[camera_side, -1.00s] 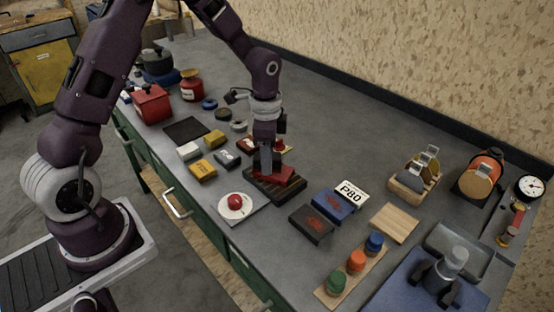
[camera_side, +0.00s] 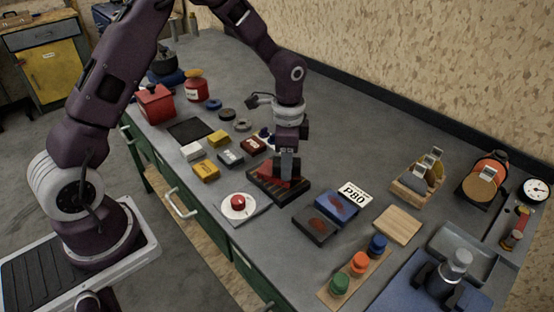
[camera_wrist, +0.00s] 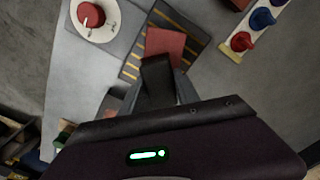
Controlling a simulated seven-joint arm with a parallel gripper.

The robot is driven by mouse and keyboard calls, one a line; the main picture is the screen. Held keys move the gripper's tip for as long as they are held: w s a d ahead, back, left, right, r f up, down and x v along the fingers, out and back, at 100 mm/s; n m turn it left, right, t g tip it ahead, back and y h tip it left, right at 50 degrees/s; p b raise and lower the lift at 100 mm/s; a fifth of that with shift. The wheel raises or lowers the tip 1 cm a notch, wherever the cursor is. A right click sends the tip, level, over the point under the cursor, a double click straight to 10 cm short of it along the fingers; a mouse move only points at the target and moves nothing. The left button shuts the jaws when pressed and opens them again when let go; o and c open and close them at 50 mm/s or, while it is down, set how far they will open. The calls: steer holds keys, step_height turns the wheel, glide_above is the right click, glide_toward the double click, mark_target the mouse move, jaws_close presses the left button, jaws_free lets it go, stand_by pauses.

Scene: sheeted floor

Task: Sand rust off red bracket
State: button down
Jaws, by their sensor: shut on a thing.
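The red bracket (camera_side: 267,170) lies on a dark tray with yellow-orange stripes (camera_side: 262,187) at the middle of the bench. In the wrist view the bracket (camera_wrist: 165,42) shows as a flat dull-red piece ahead of my fingers. My gripper (camera_side: 288,172) is low over the tray, at the right part of the bracket. It is shut on a dark block (camera_wrist: 156,78), which shows between the fingers in the wrist view. The block overlaps the bracket's near edge there. Its underside and any contact are hidden, and I cannot make out rust on the bracket.
A blue piece (camera_side: 337,205) and a dark piece (camera_side: 314,226), both with rusty patches, lie right of the tray, by a P80 card (camera_side: 355,193). A white dial with a red knob (camera_side: 238,203) sits left-front. Small labelled blocks (camera_side: 206,170) lie left.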

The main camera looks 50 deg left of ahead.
steer(key=shift+w+d, duration=0.3)
steer(key=shift+d, duration=0.5)
steer(key=shift+r, duration=4.15)
